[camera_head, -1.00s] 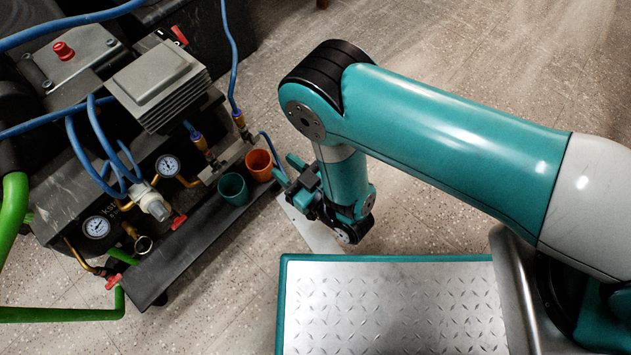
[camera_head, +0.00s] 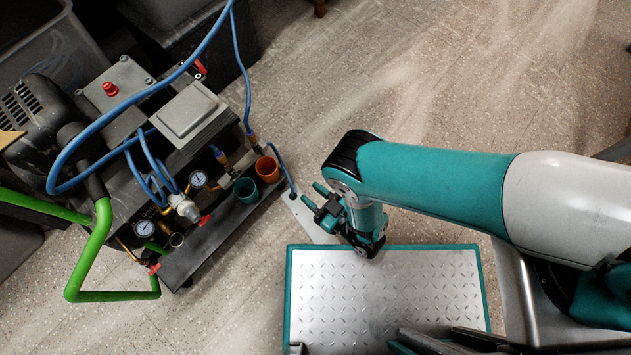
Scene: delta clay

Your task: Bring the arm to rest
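My arm, teal with a white section, reaches in from the right and bends down at its black elbow joint. My gripper (camera_head: 316,195) hangs near the front edge of my tread-plate deck, its teal fingers pointing left toward the compressor. The two fingers are apart, with nothing visible between them. A green cup (camera_head: 247,191) and an orange cup (camera_head: 267,169) stand on the compressor's dark shelf (camera_head: 205,248), to the left of the gripper and apart from it.
The compressor (camera_head: 180,130) with gauges, blue hoses (camera_head: 105,120) and a green tube handle (camera_head: 88,262) fills the left. A pale flat strip (camera_head: 304,217) lies on the floor below the gripper. Dark bins (camera_head: 45,45) stand at the back left. The speckled floor at upper right is clear.

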